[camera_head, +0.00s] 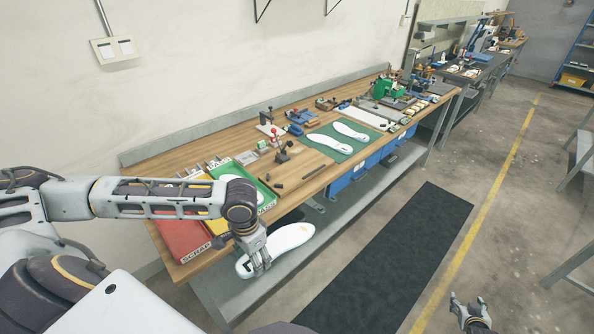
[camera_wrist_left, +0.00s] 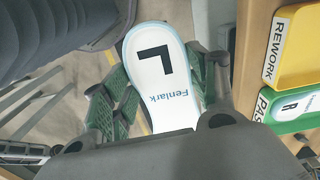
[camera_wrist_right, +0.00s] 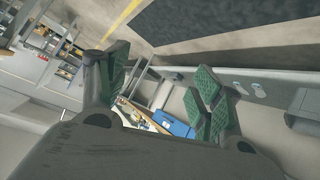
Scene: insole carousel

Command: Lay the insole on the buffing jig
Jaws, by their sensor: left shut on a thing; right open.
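A white insole (camera_head: 288,238) hangs in front of the bench's near edge in the head view, held by my left gripper (camera_head: 260,262). In the left wrist view the insole (camera_wrist_left: 158,55) shows a black L and the word Fenlark, lying between the fingers of my left gripper (camera_wrist_left: 158,100). My right gripper (camera_head: 468,310) is open and empty, low at the right of the head view. Its spread fingers also show in the right wrist view (camera_wrist_right: 155,95). I cannot tell for sure which fixture on the bench is the buffing jig.
Red SCRAP (camera_head: 183,232), yellow REWORK (camera_wrist_left: 290,50) and green PASS (camera_head: 268,198) trays stand on the bench's near end. An R insole (camera_wrist_left: 291,107) lies in the PASS tray. Two white insole shapes lie on a green mat (camera_head: 338,155). A red-knobbed clamp (camera_head: 281,152) stands between.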

